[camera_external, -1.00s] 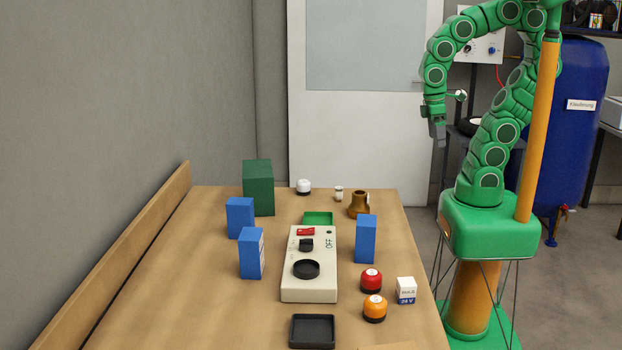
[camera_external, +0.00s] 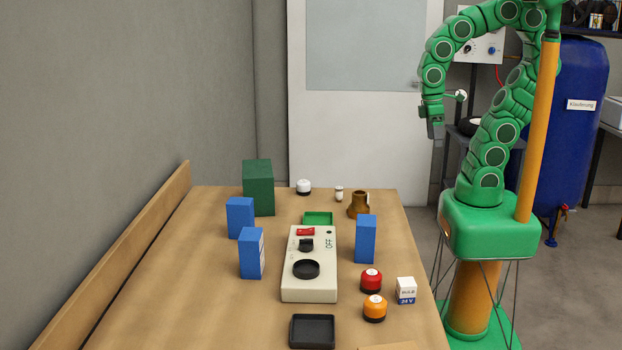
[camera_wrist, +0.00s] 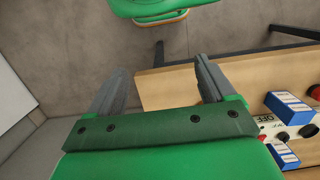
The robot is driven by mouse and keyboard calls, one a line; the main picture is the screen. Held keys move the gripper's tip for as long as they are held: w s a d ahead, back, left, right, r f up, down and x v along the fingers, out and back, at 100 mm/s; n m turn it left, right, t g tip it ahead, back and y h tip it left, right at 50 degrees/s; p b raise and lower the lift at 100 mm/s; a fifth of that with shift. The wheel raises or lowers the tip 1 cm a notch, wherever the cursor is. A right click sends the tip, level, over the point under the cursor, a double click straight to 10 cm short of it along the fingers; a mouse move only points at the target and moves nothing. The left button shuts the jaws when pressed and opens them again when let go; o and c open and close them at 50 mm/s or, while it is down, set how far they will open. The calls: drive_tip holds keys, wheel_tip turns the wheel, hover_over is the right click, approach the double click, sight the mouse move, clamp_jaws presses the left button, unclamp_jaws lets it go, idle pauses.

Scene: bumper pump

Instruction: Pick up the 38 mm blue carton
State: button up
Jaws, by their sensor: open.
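Three blue cartons stand upright on the bench: one at back left (camera_external: 240,218), one in front of it with a white printed side (camera_external: 251,254), and one right of the beige control box (camera_external: 365,239). I cannot tell which is the 38 mm one. In the wrist view, two blue cartons show at the right, an upper one (camera_wrist: 288,106) and a lower one (camera_wrist: 284,156). My gripper (camera_external: 436,131) hangs high beyond the bench's right side, away from all cartons. In the wrist view its fingers (camera_wrist: 158,78) are apart, with nothing between them.
The beige control box (camera_external: 309,285) stands mid-bench, near a red button (camera_external: 371,281), an orange button (camera_external: 375,308), a white-blue box (camera_external: 406,290) and a black tray (camera_external: 312,332). A dark green block (camera_external: 258,187) and brown fitting (camera_external: 359,205) stand behind. The bench's left side is clear.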

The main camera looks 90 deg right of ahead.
drive_tip(key=w+a+f+t+y, duration=0.1)
drive_tip(key=w+a+t, duration=0.3)
drive_tip(key=w, duration=0.7)
drive_tip(key=w+a+f+t+y, duration=0.1)
drive_tip(key=w+a+f, duration=0.1)
drive_tip(key=w+a, duration=0.65)
drive_tip(key=w+a+f+t, duration=0.1)
drive_tip(key=w+a+t, duration=0.2)
drive_tip(key=w, duration=1.1)
drive_tip(key=t+h, duration=0.2)
drive_tip(key=t, duration=0.4)
approach(234, 205)
drive_tip(key=d+f, duration=0.1)
drive_tip(key=w+d+f, duration=0.1)
drive_tip(key=d, duration=0.1)
drive_tip(key=shift+w+f, duration=0.1)
drive_tip(key=shift+f, duration=0.05)
drive_tip(key=shift+w+a+f+m+t+h, duration=0.3)
drive_tip(key=shift+w+t+h, duration=0.1)
drive_tip(key=shift+w+t, duration=0.1)
drive_tip(key=shift+x, duration=3.9)
drive_tip(key=shift+a, duration=0.1)
drive_tip(key=c, duration=1.1)
